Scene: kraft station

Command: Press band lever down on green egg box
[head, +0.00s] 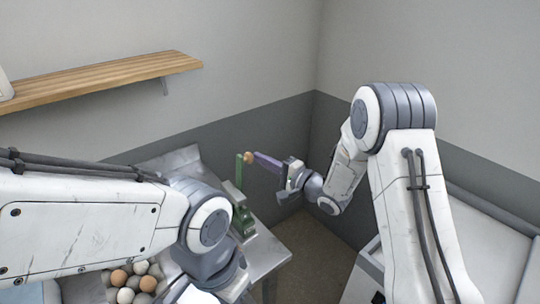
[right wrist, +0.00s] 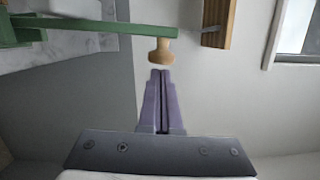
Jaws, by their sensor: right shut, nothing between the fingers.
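A green lever press (head: 241,205) stands on the metal table, with its lever arm raised upright. A round wooden knob (head: 248,158) is at the top end of the lever; in the right wrist view the green lever (right wrist: 100,25) runs in from the left to the knob (right wrist: 162,51). My right gripper (head: 259,159) has purple fingers, shut and empty. In the right wrist view its tips (right wrist: 162,74) are just short of the knob, with a small gap seen. The egg box is hidden or cannot be made out. My left arm crosses the lower left; its fingers do not show.
Several brown, white and grey eggs (head: 125,278) lie at the lower left, partly behind my left arm. The metal table (head: 268,254) has bare room right of the press. A wooden shelf (head: 100,82) is on the back wall.

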